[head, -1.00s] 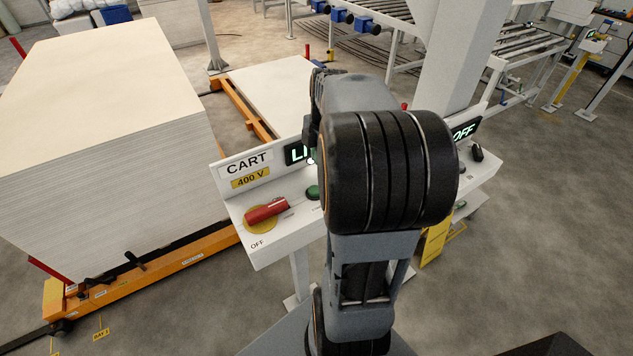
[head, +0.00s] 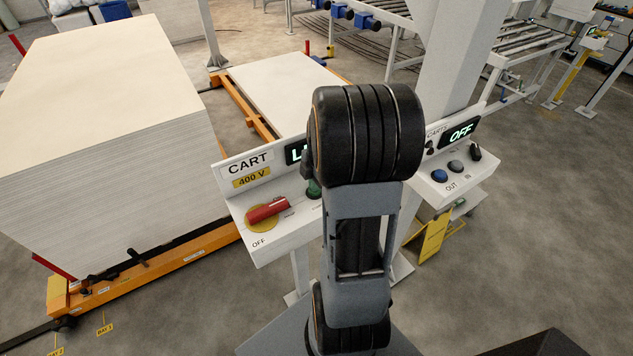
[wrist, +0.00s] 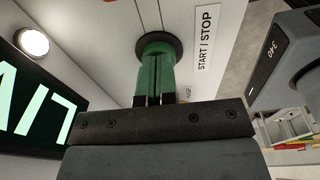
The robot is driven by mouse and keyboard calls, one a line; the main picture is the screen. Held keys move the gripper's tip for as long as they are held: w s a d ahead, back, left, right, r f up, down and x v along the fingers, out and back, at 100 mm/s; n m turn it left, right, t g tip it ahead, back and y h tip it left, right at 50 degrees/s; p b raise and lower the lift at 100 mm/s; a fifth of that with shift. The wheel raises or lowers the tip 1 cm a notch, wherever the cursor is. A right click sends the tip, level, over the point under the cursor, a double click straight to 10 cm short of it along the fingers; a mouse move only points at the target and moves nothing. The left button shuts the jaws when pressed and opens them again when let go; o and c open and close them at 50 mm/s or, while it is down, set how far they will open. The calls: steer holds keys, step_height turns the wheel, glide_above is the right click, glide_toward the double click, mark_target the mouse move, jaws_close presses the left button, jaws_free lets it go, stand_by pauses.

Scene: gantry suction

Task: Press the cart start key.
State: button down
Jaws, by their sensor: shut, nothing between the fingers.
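The cart panel (head: 285,235) is a white sloped box labelled CART and 400 V. Its green key (head: 314,190) shows beside my arm in the head view, partly covered. In the wrist view the green key (wrist: 156,68) stands in a dark collar next to a START / STOP label (wrist: 206,38). My gripper (wrist: 154,98) is shut and empty, its fingertips in line with the key. I cannot tell whether they touch it. In the head view my arm hides most of the gripper.
A red rotary handle (head: 267,209) sits left of the key. A lit display (wrist: 38,100) and a lit round lamp (wrist: 33,42) are close by. A second panel (head: 447,185) reading OFF stands to the right. A tall sheet stack (head: 110,190) is at left.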

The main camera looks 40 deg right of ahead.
steer(key=shift+f+b, duration=0.8)
steer(key=shift+b, duration=0.05)
steer(key=shift+s+f+b, duration=0.1)
steer(key=shift+f+b, duration=0.25)
steer(key=shift+b, duration=0.1)
steer(key=shift+s+a+f, duration=0.1)
steer(key=shift+s, duration=0.05)
steer(key=shift+r+p, duration=0.4)
steer(key=shift+r, duration=0.05)
step_height(320, 180, up, 14)
steer(key=d, duration=0.1)
steer(key=shift+d+p, duration=0.15)
steer(key=shift+p, duration=0.25)
steer(key=shift+s, duration=0.1)
stand_by(0.6)
